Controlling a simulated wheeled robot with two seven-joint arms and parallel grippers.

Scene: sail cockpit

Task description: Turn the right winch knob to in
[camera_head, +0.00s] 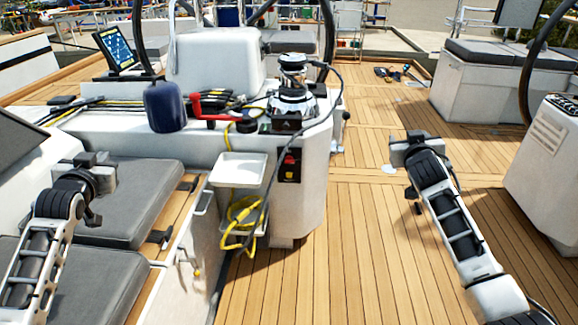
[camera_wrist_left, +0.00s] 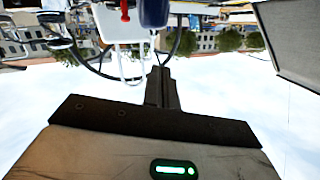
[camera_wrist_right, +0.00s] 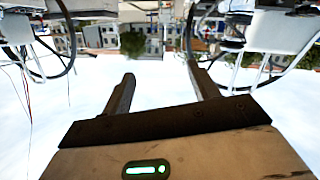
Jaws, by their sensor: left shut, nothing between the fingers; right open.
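A chrome winch (camera_head: 292,88) stands on the right part of the white cockpit console (camera_head: 312,150). A small black panel with a red part (camera_head: 289,165) is on the console's front face below it; I cannot tell which small part is the right winch knob. My left gripper (camera_head: 100,165) is over the grey seat cushions, left of the console; the left wrist view shows its fingers (camera_wrist_left: 161,72) together and empty. My right gripper (camera_head: 408,137) is over the deck, right of the console and apart from it; the right wrist view shows its fingers (camera_wrist_right: 163,72) spread and empty.
A red handle (camera_head: 210,110), a dark blue rounded object (camera_head: 164,106) and black lines crowd the console's left top. A white tray (camera_head: 238,170) and yellow rope (camera_head: 240,215) are at its front. Another console (camera_head: 548,140) stands at far right.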

